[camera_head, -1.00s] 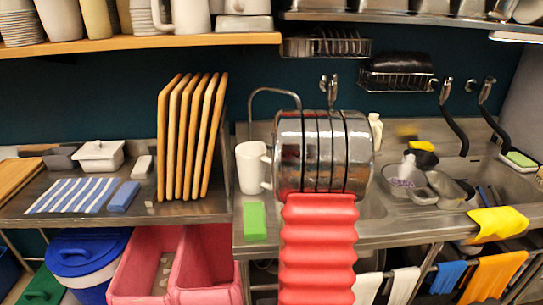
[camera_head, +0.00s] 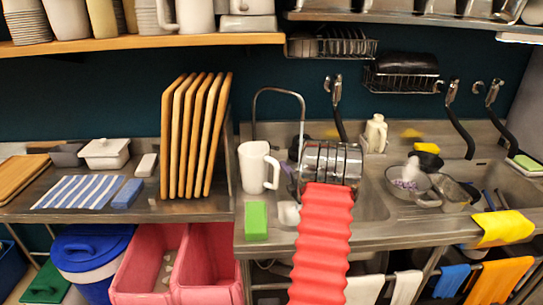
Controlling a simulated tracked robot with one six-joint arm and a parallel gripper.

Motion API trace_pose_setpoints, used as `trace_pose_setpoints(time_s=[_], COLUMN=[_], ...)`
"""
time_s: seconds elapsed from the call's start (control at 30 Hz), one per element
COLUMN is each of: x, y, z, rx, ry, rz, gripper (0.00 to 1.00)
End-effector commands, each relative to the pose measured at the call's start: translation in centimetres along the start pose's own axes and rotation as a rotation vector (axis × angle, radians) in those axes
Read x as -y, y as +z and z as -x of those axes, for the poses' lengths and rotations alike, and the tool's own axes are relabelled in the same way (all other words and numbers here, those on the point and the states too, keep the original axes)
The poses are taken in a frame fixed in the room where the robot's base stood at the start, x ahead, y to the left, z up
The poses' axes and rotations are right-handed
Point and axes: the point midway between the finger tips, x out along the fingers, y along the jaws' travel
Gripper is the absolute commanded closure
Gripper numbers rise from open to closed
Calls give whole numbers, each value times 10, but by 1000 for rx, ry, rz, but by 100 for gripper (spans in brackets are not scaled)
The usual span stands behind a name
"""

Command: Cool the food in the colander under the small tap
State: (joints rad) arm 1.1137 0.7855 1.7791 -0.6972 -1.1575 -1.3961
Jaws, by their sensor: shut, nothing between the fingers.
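A grey metal colander (camera_head: 397,176) stands in the sink area right of centre, with purplish food (camera_head: 404,184) in it. A whitish puff (camera_head: 412,168) is above the food, perhaps steam. A thin arched tap (camera_head: 277,90) stands behind the white jug. Wall fittings with black hoses (camera_head: 458,132) hang at the back; I cannot tell which one is the small tap. My gripper (camera_head: 297,176) is at the end of my silver-ringed wrist, left of the colander and apart from it. It is shut and empty; the wrist hides most of its fingers.
A white jug (camera_head: 254,167), a green sponge (camera_head: 256,221) and a small white item (camera_head: 288,213) are left of my wrist. A grey pan (camera_head: 453,192) stands right of the colander. A cream bottle (camera_head: 376,133) is behind. Upright boards (camera_head: 190,140) stand at the left.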

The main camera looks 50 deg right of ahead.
Motion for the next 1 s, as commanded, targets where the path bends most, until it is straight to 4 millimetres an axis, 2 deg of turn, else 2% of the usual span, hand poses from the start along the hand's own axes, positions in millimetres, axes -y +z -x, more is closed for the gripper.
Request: trace_pose_setpoints(time_s=[0.27, 0.47, 1.0], x=[0, -1, 0], y=[2, 3, 4], z=[1, -8, -75], rx=[4, 4, 5], ry=[-1, 0, -2], rz=[1, 2, 1], gripper=[100, 100, 100])
